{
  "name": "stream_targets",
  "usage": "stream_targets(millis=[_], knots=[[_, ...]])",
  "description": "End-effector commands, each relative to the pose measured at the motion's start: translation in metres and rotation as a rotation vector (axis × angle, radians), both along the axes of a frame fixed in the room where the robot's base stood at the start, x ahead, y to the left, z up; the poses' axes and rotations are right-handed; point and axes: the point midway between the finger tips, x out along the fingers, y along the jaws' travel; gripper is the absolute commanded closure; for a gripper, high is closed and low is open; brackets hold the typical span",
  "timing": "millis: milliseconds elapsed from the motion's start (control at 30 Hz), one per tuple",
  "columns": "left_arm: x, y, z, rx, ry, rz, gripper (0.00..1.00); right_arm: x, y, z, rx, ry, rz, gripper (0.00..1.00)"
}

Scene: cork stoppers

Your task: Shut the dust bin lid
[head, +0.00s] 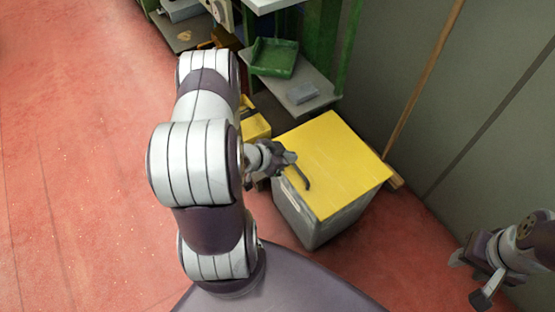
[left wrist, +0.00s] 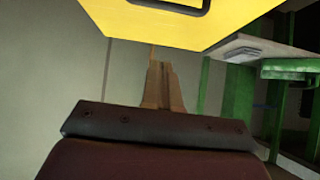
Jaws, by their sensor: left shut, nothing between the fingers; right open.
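The dust bin (head: 312,222) is a grey box on the floor right of centre. Its yellow lid (head: 345,160) lies across the top, and I see no gap under its near edges in the head view. A dark handle (head: 303,180) shows by the lid's left edge. My left gripper (head: 291,158) is shut and empty at that edge, close to the handle; I cannot tell whether it touches. The left wrist view shows the yellow lid (left wrist: 175,28) at the top, with part of a dark handle. My right gripper (head: 470,278) is open and empty at lower right, apart from the bin.
Behind the bin stands a green-framed shelf with a green tray (head: 274,57) and a grey block (head: 302,94). A yellow box (head: 254,122) sits left of the bin. A wooden pole (head: 425,80) leans on the grey wall. Red floor (head: 80,180) is open at left.

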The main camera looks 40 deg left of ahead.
Motion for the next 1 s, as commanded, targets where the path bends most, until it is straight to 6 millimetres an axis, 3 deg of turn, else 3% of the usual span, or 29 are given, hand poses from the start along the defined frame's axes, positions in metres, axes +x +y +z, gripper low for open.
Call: stream_targets(millis=[100, 300, 767, 1000], knots=[[0.017, -0.008, -0.020, -0.001, -0.001, -0.004, 1.00, 0.000, 0.000, -0.014, 0.000, 0.000, 0.000, 0.57], [0.018, -0.007, -0.047, -0.001, 0.000, 0.002, 1.00, 0.000, 0.000, -0.026, 0.000, 0.000, 0.000, 0.57], [0.019, -0.007, -0.053, 0.000, 0.000, 0.003, 1.00, 0.000, 0.000, -0.028, 0.000, 0.000, 0.000, 0.57], [0.013, -0.004, -0.081, -0.002, 0.003, 0.004, 1.00, 0.000, 0.000, -0.044, 0.000, 0.000, 0.000, 0.57]])
